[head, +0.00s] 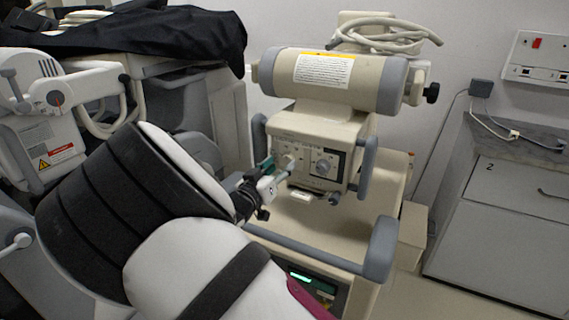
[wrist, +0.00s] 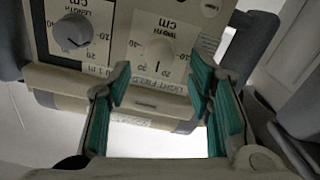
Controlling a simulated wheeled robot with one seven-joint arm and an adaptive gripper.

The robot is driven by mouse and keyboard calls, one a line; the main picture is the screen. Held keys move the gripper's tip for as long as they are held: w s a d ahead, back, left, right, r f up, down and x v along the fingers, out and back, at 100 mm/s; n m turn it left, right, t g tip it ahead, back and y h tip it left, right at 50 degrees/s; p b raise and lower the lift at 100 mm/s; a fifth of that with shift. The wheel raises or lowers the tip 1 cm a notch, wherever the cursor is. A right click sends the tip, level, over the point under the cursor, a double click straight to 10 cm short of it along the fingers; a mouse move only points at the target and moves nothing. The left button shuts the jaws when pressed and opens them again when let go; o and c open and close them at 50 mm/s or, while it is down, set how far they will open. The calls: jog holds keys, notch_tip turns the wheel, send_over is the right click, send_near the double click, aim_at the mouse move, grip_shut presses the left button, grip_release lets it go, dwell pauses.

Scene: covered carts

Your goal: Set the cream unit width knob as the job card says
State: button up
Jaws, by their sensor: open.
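The cream unit (head: 315,130) stands at the centre of the head view, with a control panel below its cylinder. A grey knob (head: 323,168) sits on the panel's right; it is at the left of the wrist view (wrist: 72,32). A cream knob (wrist: 158,52) with a dark line at its lower side is in the middle of the wrist view, inside a numbered scale.
A white card (head: 300,196) lies under the panel; its writing is too small to read. A grey rail (head: 310,250) crosses the cart's front. Another machine (head: 45,110) and a black cover (head: 130,32) are at the left. Grey drawers (head: 510,200) stand right.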

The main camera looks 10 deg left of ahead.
aim_at(285, 159)
jog(key=shift+x, duration=1.65)
grip_shut()
jog(key=n+p, duration=0.2)
jog(key=shift+r+n+p, duration=0.15)
jog(key=shift+n+p, duration=1.1)
jog(key=shift+n, duration=0.65)
jog(key=shift+a, duration=0.1)
